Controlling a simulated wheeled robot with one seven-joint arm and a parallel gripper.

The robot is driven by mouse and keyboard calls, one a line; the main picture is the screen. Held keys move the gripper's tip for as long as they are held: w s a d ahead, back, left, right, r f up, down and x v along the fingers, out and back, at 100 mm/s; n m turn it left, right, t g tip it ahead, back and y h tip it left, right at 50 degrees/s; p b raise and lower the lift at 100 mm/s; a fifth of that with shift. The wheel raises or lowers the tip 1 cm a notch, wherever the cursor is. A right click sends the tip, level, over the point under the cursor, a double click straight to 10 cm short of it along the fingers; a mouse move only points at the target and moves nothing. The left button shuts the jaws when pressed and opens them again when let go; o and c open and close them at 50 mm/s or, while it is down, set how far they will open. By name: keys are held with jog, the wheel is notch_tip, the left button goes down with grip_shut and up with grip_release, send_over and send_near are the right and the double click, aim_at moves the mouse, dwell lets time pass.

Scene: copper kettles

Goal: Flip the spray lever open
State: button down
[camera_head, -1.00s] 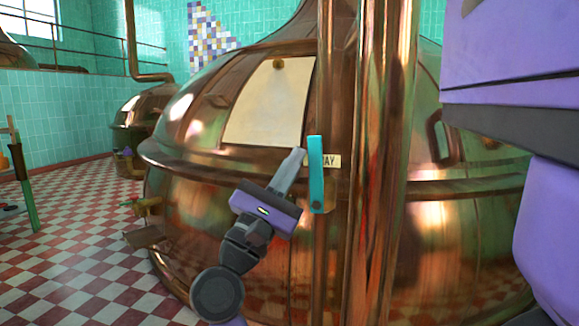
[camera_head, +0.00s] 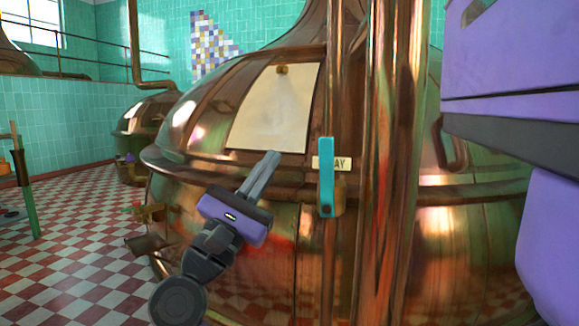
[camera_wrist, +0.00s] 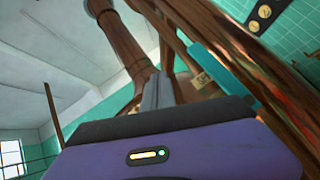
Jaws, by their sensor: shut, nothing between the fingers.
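The spray lever is a flat teal bar (camera_head: 326,172) standing upright, its lower end at a small brass-coloured valve body (camera_head: 340,192) on the copper pipe. It partly covers a cream label (camera_head: 344,164), of which "AY" can be read. My gripper (camera_head: 272,157) is shut and empty, with its fingers pointing up and to the right. Its tips are left of the lever in the head view, with a clear gap. In the wrist view, the teal lever (camera_wrist: 224,74) slants at upper right of my shut fingers (camera_wrist: 158,90), not touching them.
A large copper kettle (camera_head: 255,215) with a cream panel (camera_head: 275,105) fills the middle. A thick vertical copper pipe (camera_head: 385,170) stands just right of the lever. A small brass fitting (camera_head: 150,213) juts out at the kettle's left. The checkered floor at left (camera_head: 80,240) is mostly open.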

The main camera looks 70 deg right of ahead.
jog(key=w+a+p, duration=0.1)
jog(key=w+a, duration=0.4)
jog(key=shift+f, duration=0.15)
dwell(0.5)
